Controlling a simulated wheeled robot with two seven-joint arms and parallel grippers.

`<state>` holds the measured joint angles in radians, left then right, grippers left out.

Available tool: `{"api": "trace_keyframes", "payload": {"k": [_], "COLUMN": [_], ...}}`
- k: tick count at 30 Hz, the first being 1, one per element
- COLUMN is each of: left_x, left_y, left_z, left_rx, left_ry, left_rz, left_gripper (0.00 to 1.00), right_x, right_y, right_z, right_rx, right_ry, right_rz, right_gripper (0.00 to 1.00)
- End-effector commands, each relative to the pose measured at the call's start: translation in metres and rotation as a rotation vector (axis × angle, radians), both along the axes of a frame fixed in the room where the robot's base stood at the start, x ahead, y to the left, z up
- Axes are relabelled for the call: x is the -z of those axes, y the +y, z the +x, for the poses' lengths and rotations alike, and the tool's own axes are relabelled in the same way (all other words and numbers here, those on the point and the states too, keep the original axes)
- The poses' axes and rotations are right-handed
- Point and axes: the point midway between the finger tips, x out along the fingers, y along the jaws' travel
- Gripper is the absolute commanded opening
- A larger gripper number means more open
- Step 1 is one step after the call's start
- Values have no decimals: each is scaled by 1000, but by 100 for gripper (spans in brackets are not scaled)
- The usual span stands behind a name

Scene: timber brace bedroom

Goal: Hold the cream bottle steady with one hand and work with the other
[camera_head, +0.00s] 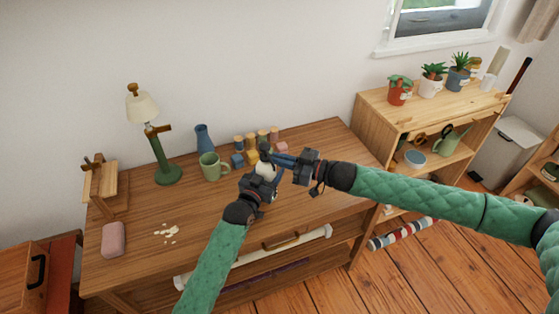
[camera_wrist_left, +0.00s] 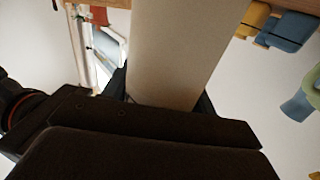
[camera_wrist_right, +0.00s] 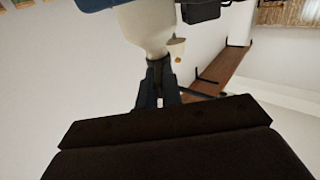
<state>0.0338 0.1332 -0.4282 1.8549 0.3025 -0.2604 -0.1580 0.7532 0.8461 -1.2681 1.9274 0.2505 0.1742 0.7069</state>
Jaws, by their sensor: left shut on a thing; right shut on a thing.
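The cream bottle (camera_head: 265,169) is held above the front part of the wooden desk, right of its middle. My left gripper (camera_head: 262,182) is shut on its body; in the left wrist view the pale body (camera_wrist_left: 178,50) stands between the fingers. My right gripper (camera_head: 277,158) comes in from the right and is shut at the bottle's narrow end. In the right wrist view the body (camera_wrist_right: 148,28) tapers to the closed dark fingers (camera_wrist_right: 158,85). The fingers hide what they grip there, so I cannot tell whether it is a cap or the neck.
On the desk (camera_head: 135,262) are a green lamp (camera_head: 160,160), blue vase (camera_head: 204,139), green mug (camera_head: 213,167), small coloured blocks, a pink block (camera_head: 114,239) and pale scraps (camera_head: 168,233). A shelf (camera_head: 375,118) with potted plants stands right.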

Motion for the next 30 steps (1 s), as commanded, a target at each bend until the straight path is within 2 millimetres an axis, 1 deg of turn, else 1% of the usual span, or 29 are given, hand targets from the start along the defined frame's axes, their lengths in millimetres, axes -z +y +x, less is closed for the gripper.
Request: {"api": "trace_keyframes", "payload": {"k": [1,20,30], "left_x": [1,1,1], "left_y": [-4,-3,-2], "left_z": [-1,-1,-1], "left_rx": [4,4,3], "left_ry": [1,1,2], "left_rz": [0,-2,-1], "left_gripper": [26,26,26], "right_x": [-1,-1,0], "right_y": [1,-4,-5], "right_z": [1,13,22], "right_rx": [-19,-251,-421], "right_ry": [-3,-2,-1], "right_rz": [-1,0,-2], "right_gripper": [0,0,0]}}
